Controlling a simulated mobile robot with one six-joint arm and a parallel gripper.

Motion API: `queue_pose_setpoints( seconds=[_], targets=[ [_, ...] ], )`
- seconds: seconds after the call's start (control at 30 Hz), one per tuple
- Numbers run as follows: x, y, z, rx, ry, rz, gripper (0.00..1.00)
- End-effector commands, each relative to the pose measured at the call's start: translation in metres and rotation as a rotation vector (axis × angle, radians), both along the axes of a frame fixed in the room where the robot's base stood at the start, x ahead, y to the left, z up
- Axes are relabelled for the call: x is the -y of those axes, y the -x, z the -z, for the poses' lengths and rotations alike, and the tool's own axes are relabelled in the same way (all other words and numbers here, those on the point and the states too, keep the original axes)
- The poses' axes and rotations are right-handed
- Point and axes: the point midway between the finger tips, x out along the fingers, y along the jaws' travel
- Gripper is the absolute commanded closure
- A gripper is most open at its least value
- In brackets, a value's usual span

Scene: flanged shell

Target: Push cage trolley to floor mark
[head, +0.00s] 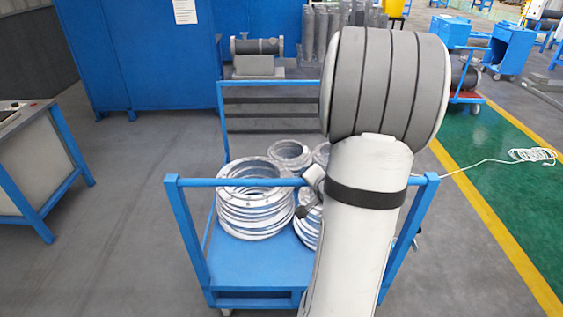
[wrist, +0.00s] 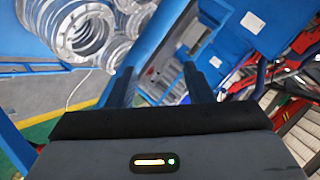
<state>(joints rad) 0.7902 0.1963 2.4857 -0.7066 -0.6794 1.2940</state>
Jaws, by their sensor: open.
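The blue trolley (head: 232,262) stands on the grey floor right in front of me, its near push bar (head: 225,182) level across the picture. Stacked metal flange rings (head: 250,208) sit on its deck. My arm covers the right part of the bar and deck in the head view, and hides my gripper there. In the wrist view my gripper (wrist: 158,70) has its two dark fingers apart, with nothing held between them. Flange rings (wrist: 82,35) show beyond the fingers at upper left. I cannot tell whether the fingers touch the trolley.
A blue-legged table (head: 40,160) stands at the left and a blue cabinet (head: 140,55) behind. A yellow line (head: 500,225) edges a green floor strip (head: 515,185) at the right, where a white cable coil (head: 532,155) lies. Grey floor left of the trolley is clear.

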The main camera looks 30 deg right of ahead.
Motion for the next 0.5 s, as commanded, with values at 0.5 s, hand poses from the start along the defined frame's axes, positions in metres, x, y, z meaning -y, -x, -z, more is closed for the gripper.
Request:
queue_pose_setpoints(
  seconds=[0.5],
  targets=[
    [0.041,0.042,0.044,0.446,-0.563,0.083,0.53]
  ],
)
